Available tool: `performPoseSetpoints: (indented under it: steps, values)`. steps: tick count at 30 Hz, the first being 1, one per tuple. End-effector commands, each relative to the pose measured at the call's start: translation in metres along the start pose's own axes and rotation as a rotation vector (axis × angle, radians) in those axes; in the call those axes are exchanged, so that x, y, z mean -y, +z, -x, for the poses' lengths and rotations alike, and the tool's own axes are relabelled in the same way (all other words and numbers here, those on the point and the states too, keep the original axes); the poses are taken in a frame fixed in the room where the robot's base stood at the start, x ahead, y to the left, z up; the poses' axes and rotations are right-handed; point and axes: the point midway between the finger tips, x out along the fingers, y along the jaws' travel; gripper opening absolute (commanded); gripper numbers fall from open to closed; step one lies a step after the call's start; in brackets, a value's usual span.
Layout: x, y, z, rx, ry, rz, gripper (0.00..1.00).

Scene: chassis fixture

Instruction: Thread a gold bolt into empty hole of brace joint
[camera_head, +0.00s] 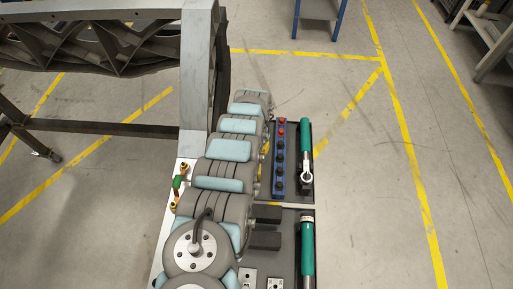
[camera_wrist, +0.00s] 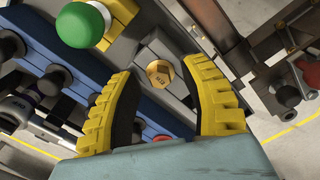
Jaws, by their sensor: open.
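A gold hex bolt head (camera_wrist: 160,73) sits in a grey block (camera_wrist: 158,49) in the wrist view. My gripper (camera_wrist: 160,73) is open, with its yellow ribbed fingers on either side of the bolt head. I see a gap between the head and each finger, and the grip is empty. In the head view the arm covers the gripper, and the bolt cannot be made out there. A dark metal chassis frame (camera_head: 90,38) stands at the upper left of the head view. I cannot make out the brace joint's empty hole in either view.
A green ball knob (camera_wrist: 83,25) stands near the left finger in the wrist view. A blue rack (camera_head: 279,160) of dark sockets and a green-handled ratchet (camera_head: 305,140) lie right of the arm. A second green-handled tool (camera_head: 308,250) lies nearer.

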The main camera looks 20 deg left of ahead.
Motion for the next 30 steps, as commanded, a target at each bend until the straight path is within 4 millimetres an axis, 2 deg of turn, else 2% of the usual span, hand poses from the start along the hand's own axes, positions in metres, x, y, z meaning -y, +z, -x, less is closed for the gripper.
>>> performPoseSetpoints:
  steps: [1,4,16,30]
  values:
    - [0.000,0.000,0.000,0.000,0.000,0.000,0.29]
    - [0.000,0.000,0.000,0.000,0.000,0.000,0.00]
    - [0.000,0.000,0.003,0.000,0.000,0.000,0.00]
    - [0.000,0.000,0.034,0.000,0.000,0.000,0.00]
